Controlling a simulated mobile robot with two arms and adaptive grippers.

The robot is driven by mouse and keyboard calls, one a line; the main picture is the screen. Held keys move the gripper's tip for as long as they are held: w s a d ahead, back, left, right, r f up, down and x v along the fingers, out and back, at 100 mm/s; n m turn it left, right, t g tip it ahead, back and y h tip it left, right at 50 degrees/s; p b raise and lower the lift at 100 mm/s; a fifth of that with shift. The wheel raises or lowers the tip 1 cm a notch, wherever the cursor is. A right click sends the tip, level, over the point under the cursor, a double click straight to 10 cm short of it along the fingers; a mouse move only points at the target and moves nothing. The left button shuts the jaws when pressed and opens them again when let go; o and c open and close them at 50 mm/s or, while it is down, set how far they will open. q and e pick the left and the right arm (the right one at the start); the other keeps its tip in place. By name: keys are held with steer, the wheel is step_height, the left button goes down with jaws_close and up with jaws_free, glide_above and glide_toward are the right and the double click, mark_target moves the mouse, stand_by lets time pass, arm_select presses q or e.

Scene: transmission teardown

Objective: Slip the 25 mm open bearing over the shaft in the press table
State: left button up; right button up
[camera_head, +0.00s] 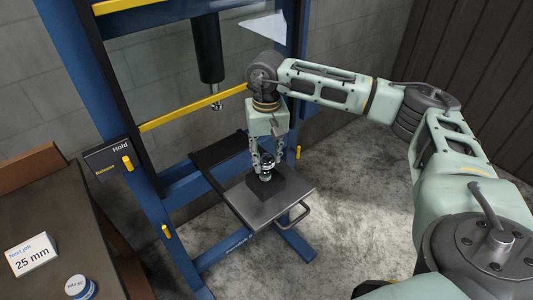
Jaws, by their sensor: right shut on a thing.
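My right gripper (266,174) comes down from above, pointing at the press table (246,210). It is shut on a small ring-like part with a shiny metal edge, which looks like the bearing (266,178). The part sits just over a dark block (283,190) on the grey table plate. I cannot make out the shaft apart from the fingers and the part, so I cannot tell whether the bearing is around it. My left gripper is not in view.
The blue press frame (173,228) with yellow bars stands around the table. Its black ram (208,50) hangs behind and left of my gripper. A bench at lower left holds a "25 mm" card (32,256) and a small round container (79,287). Concrete floor at right is clear.

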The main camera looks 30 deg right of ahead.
steer(key=shift+f+b, duration=0.9)
steer(key=shift+f, duration=0.35)
steer(key=o, duration=1.3)
step_height(320, 180, up, 12)
steer(key=shift+r, duration=0.1)
